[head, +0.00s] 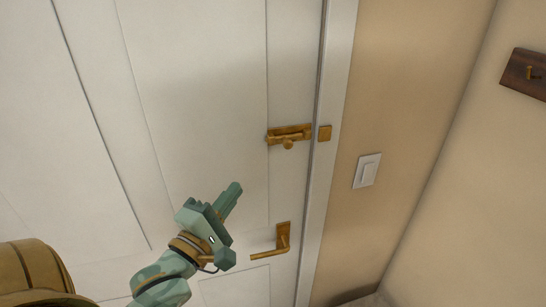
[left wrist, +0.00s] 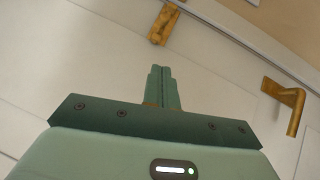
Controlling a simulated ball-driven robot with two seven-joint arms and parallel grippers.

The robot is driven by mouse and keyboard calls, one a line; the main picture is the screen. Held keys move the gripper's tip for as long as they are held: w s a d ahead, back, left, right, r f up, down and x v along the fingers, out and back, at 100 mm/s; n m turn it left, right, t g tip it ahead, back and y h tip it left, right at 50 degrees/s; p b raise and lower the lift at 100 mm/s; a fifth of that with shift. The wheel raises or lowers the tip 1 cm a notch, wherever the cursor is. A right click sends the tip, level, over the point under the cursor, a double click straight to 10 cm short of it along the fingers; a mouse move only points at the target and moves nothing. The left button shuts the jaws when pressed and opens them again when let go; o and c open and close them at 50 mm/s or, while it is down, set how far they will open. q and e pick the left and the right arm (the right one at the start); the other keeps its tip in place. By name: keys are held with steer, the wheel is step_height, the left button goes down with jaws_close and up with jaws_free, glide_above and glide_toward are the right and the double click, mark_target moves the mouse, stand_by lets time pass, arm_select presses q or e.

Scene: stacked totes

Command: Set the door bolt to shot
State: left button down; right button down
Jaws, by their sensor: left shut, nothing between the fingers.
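The brass door bolt (head: 290,134) is mounted on the white door (head: 205,90) near its right edge, with its knob (head: 288,145) hanging down. My right gripper is not in view.
A brass lever handle (head: 276,245) is on the door below the bolt, right of my left gripper. It also shows in the left wrist view (left wrist: 290,103). A white light switch (head: 367,170) and a wooden hook board (head: 526,73) are on the walls at right.

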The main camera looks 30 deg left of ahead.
arm_select(q)
steer(key=f+b+x, duration=0.1)
steer(key=b+x, duration=0.2)
steer(key=x, duration=0.1)
steer(key=p, duration=0.2)
glide_toward(283, 140)
steer(key=w+a, duration=0.2)
steer(key=a, duration=0.1)
steer(key=w+d, duration=0.2)
steer(key=shift+w+d+r, duration=0.15)
steer(key=shift+d+r, duration=0.1)
steer(key=shift+r, duration=0.1)
steer(key=shift+w+d, duration=0.15)
steer(key=shift+w, duration=0.05)
